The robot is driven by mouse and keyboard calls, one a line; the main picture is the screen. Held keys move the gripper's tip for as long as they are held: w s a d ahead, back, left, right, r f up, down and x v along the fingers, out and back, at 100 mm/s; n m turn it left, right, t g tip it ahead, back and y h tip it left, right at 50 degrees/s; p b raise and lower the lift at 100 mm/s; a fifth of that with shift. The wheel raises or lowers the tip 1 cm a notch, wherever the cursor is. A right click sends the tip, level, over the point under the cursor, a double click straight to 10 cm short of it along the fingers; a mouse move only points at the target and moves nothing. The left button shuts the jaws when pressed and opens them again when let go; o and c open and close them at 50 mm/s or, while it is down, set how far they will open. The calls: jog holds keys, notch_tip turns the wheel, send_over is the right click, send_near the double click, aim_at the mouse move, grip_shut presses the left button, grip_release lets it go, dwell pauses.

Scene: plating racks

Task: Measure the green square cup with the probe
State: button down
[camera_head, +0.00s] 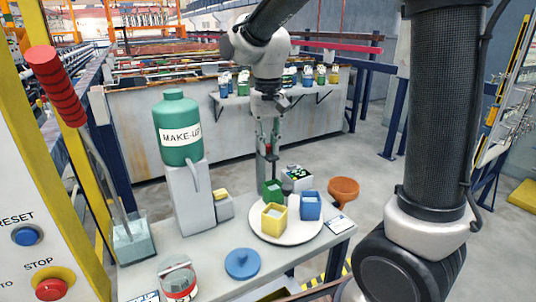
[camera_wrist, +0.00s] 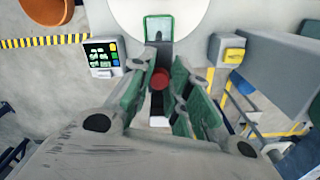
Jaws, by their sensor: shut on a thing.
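The green square cup (camera_head: 272,191) stands upright on the white round plate (camera_head: 290,236), behind a yellow square cup (camera_head: 274,220) and left of a blue square cup (camera_head: 310,208). My gripper (camera_head: 268,145) is above and just behind the green cup, pointing down. It is shut on the probe, whose red cap (camera_wrist: 160,79) shows between the green-padded fingers in the wrist view. The green cup (camera_wrist: 159,27) is beyond the probe there, at the top. Whether the probe's tip is in the cup is hidden. The meter with a green display (camera_wrist: 103,54) is left of the fingers.
A green MAKE-UP bottle (camera_head: 178,128) on a grey stand is left of the plate. An orange bowl (camera_head: 343,190) is at the right. A blue lidded item (camera_head: 242,263) and a red-banded jar (camera_head: 177,282) are in front. A rack wall stands behind.

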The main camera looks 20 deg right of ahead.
jog(key=shift+w+r, duration=0.1)
jog(key=shift+r, duration=0.1)
jog(key=c, duration=1.3)
grip_release()
jog(key=shift+c, duration=0.2)
notch_tip(320, 180, up, 12)
